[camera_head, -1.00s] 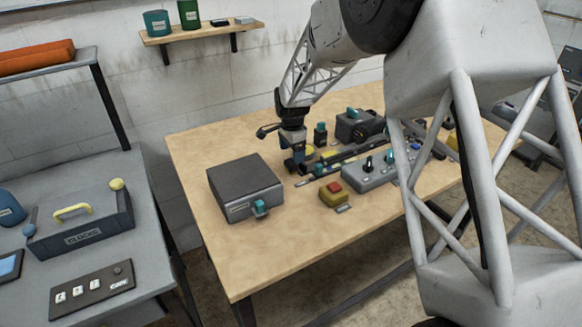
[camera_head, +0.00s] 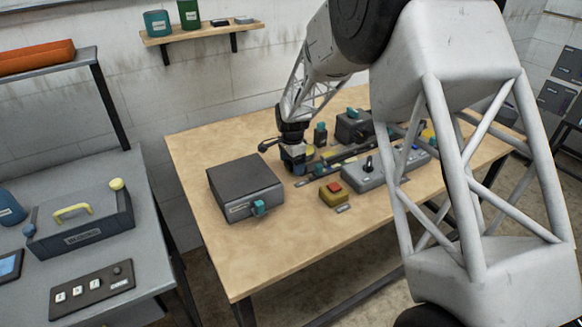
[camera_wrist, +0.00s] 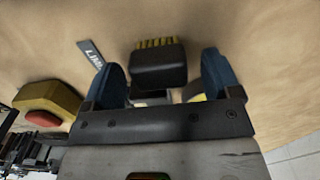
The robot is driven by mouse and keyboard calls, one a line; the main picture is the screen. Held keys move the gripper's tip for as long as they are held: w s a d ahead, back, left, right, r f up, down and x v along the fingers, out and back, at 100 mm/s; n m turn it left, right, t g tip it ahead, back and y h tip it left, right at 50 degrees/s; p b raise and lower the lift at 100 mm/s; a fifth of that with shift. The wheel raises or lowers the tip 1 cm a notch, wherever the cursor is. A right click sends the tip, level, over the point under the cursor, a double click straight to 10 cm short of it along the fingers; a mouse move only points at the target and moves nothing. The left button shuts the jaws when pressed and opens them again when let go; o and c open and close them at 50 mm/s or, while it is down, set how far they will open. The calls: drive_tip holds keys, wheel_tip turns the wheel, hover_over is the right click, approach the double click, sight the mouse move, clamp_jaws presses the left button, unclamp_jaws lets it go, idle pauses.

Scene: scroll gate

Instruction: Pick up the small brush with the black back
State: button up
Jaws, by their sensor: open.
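The small brush (camera_wrist: 158,68) shows in the wrist view, with a black back and a row of yellow bristles along its far edge. My gripper (camera_wrist: 160,75) is open, with one blue finger on each side of the brush. The brush lies between the fingers, and I see a gap at either side. Whether the fingers are low enough to be level with it is hard to tell. In the head view my gripper (camera_head: 294,160) is over the wooden table, right of the dark grey box, and the brush cannot be made out there.
The dark grey box (camera_head: 245,187) with a teal knob stands left of my gripper. A yellow block with a red button (camera_head: 334,194) and a grey control panel (camera_head: 380,172) stand to the right. A small label plate (camera_wrist: 91,53) lies near the brush. The table's front left (camera_head: 250,255) is clear.

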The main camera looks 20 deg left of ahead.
drive_tip(key=c, duration=1.1)
drive_tip(key=shift+r, duration=0.15)
drive_tip(key=shift+r, duration=1.45)
drive_tip(key=shift+s+d+r, duration=0.15)
drive_tip(key=shift+s+r, duration=0.05)
drive_tip(key=shift+s, duration=0.05)
drive_tip(key=s+d, duration=0.2)
drive_tip(key=s, duration=0.2)
drive_tip(key=s+d+r, duration=0.1)
drive_tip(key=s+d, duration=0.1)
drive_tip(key=s, duration=0.3)
drive_tip(key=s+d, duration=0.3)
drive_tip(key=s, duration=0.1)
drive_tip(key=shift+s+d+r, duration=0.1)
drive_tip(key=shift+s+r, duration=0.1)
drive_tip(key=shift+s, duration=0.15)
